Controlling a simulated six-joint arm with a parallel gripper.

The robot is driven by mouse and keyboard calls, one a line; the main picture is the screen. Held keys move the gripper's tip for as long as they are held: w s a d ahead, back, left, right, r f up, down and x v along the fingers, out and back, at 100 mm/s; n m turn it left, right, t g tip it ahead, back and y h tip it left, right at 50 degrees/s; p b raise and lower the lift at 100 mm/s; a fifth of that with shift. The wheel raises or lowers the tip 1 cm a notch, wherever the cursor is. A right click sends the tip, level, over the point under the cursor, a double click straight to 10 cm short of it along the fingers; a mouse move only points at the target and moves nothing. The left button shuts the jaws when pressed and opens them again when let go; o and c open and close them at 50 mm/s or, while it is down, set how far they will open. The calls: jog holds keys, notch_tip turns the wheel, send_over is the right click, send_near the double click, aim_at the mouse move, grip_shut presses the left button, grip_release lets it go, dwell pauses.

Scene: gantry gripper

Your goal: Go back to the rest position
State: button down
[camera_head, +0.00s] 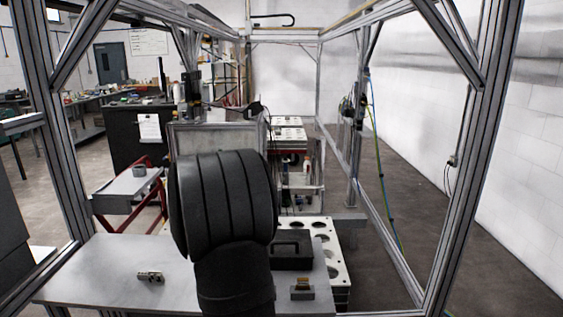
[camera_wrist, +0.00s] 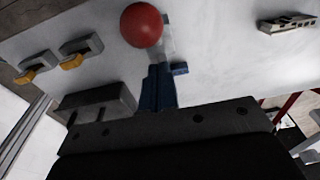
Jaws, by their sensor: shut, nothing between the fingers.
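My gripper (camera_wrist: 166,48) shows in the wrist view as a narrow blue and pale pair of fingers, shut and with nothing between them. A red ball (camera_wrist: 142,25) shows beside the fingertips in that view; I cannot tell whether it touches them. In the head view, my dark arm stands upright in the middle and hides the gripper, the ball and the centre of the table. The light grey table (camera_head: 110,268) lies below, and its surface also fills much of the wrist view (camera_wrist: 220,60).
A metal part (camera_head: 150,276) lies on the table's left. A small block with a brownish top (camera_head: 302,290) stands at the front right; the wrist view shows two grey-and-yellow blocks (camera_wrist: 80,50). A dark box (camera_head: 291,250) sits behind. Frame posts (camera_head: 455,190) stand on both sides.

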notch_tip(320, 180, up, 9)
notch_tip(320, 180, down, 9)
jog(key=shift+s, duration=0.15)
jog(key=w, duration=0.8)
notch_tip(320, 180, up, 11)
jog(key=s, duration=0.1)
jog(key=s+d+h, duration=0.1)
jog(key=s+d, duration=0.2)
jog(key=d, duration=0.9)
jog(key=shift+s+d+f+h, duration=0.25)
jog(key=shift+d+f+h, duration=0.05)
jog(key=shift+d+h, duration=0.1)
